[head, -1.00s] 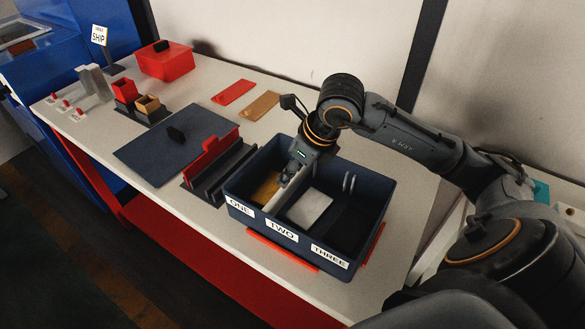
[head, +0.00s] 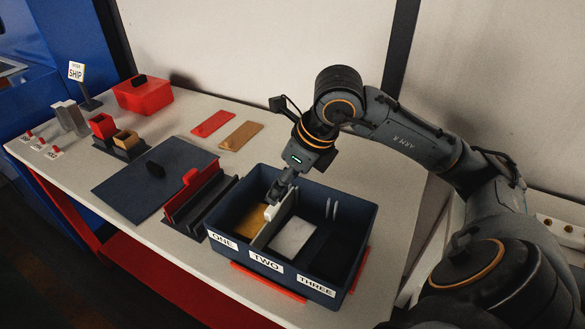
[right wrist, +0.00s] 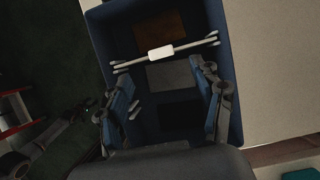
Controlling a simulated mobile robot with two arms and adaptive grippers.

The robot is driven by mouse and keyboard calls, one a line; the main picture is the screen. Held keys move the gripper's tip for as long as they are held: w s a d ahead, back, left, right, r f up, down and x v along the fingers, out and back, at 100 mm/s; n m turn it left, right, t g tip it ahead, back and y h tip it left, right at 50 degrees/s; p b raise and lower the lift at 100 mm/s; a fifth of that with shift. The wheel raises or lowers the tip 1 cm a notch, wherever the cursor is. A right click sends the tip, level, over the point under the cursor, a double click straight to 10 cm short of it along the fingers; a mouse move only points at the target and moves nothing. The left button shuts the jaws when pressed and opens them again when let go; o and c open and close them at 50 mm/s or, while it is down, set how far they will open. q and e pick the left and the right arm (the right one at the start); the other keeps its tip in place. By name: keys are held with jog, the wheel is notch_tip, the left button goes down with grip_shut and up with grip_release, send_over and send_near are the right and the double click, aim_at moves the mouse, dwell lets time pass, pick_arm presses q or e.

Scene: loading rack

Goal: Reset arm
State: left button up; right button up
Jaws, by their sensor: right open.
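My right gripper (head: 279,190) is over the dark blue crate (head: 224,229), above the wall between the compartments marked ONE and TWO. Its fingers are spread and empty in the right wrist view (right wrist: 164,100). A pale divider (head: 276,222) with a white grip (head: 270,212) stands between ONE and TWO, just below the fingertips. The white grip also shows beyond the fingers in the right wrist view (right wrist: 161,53), apart from them. My left gripper is not in view.
A dark lid (head: 140,190), red plate (head: 212,123) and tan plate (head: 241,135) lie on the table. A red box (head: 143,96) and SHIP sign (head: 76,71) are at the back left.

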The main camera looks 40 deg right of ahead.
jog(key=shift+v, duration=2.4)
